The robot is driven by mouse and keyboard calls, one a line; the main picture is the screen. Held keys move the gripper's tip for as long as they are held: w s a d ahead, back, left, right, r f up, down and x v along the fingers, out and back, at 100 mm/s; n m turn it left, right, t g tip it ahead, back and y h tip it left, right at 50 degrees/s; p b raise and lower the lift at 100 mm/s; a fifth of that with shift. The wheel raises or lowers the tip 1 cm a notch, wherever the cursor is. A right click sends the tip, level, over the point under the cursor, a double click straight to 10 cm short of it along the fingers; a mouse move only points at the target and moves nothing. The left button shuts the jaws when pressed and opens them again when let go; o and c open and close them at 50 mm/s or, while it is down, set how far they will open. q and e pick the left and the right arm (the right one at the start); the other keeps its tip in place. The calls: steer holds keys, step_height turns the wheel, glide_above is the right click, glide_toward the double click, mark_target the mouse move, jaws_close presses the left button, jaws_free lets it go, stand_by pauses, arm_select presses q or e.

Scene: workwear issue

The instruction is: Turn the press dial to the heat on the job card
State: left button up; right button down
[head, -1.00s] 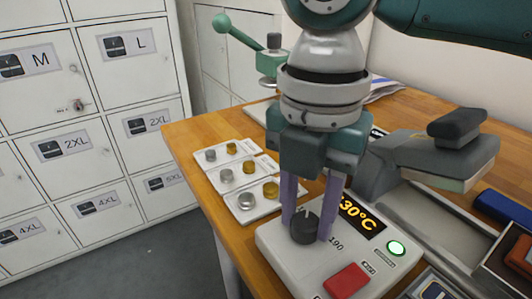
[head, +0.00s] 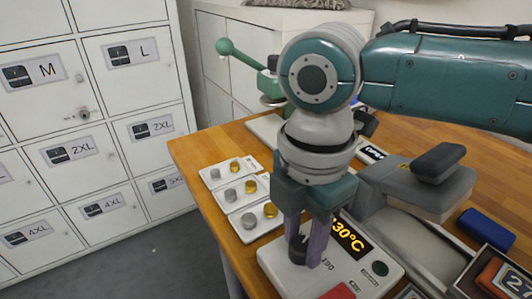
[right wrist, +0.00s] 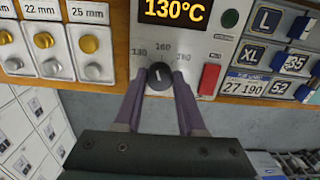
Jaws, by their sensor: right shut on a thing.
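The press dial (right wrist: 160,75), a round black knob with a white mark, sits on the white press control panel (head: 276,262). Numbers 130, 160 and 190 are printed around it. My right gripper (right wrist: 160,98) points down and is shut on the dial, its purple fingers on either side; in the head view they partly hide the dial (head: 298,250). The display (right wrist: 175,10) reads 130°C in orange. A card (right wrist: 248,84) with "27 190" lies right of the panel in the right wrist view; I cannot tell for sure that it is the job card. My left gripper is out of view.
A red button (right wrist: 209,79) and a dark round lamp (right wrist: 230,18) are on the panel. White trays (head: 243,187) with silver and gold pieces stand left of it. The grey press (head: 415,190) is behind right. Pale lockers (head: 115,90) stand at left.

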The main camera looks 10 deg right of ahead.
steer(key=m+p, duration=0.2)
steer(key=shift+r+m, duration=0.25)
steer(key=shift+m, duration=0.15)
steer(key=m+p, duration=0.3)
steer(key=shift+s+m, duration=0.1)
steer(key=shift+m, duration=0.2)
steer(key=m+p, duration=0.2)
steer(key=m, duration=0.2)
steer(key=shift+f, duration=0.15)
steer(key=shift+m+p, duration=0.45)
steer(key=shift+m, duration=0.65)
steer(key=shift+f, duration=0.1)
steer(key=c, duration=0.5)
jaws_free()
